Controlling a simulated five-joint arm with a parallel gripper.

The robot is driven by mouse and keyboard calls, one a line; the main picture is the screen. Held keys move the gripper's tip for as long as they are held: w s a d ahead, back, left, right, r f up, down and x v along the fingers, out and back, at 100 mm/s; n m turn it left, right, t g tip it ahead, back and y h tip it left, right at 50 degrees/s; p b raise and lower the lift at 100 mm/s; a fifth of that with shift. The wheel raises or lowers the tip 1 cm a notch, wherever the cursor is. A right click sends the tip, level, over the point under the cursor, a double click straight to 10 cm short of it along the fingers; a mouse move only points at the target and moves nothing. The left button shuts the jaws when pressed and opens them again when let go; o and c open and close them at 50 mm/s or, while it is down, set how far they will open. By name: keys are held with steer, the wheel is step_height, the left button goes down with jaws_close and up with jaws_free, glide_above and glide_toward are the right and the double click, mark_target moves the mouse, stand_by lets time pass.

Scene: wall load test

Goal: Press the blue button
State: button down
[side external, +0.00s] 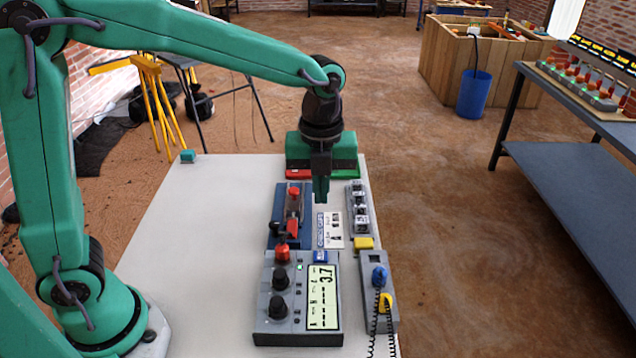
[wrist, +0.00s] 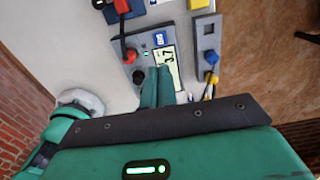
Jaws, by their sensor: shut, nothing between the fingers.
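A small blue button (side external: 320,256) with pale marking sits at the top edge of a grey meter (side external: 263,325), above its display, which reads 3.7. The blue button also shows in the wrist view (wrist: 160,38), on the meter (wrist: 190,119). My gripper (side external: 320,200) points down above the table, farther back than the blue button and apart from it. In the wrist view my gripper's fingers (wrist: 157,72) are together, with nothing between them, and cover part of the meter's face.
A grey block with a blue plug (side external: 379,277) and a yellow plug stands right of the meter, cords trailing. A yellow block (side external: 363,243), a blue-based device with red parts (side external: 292,205) and a green case (side external: 345,150) stand behind.

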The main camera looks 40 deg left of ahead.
mark_target(319, 255)
steer(key=shift+f, duration=0.15)
step_height(319, 255, down, 14)
steer(key=shift+r, duration=0.1)
stand_by(0.8)
steer(key=shift+s+a+f, duration=0.1)
steer(key=shift+f, duration=0.9)
steer(key=shift+r, duration=0.1)
step_height(319, 255, up, 15)
steer(key=shift+w+d+r, duration=0.2)
steer(key=shift+w, duration=0.15)
stand_by(0.8)
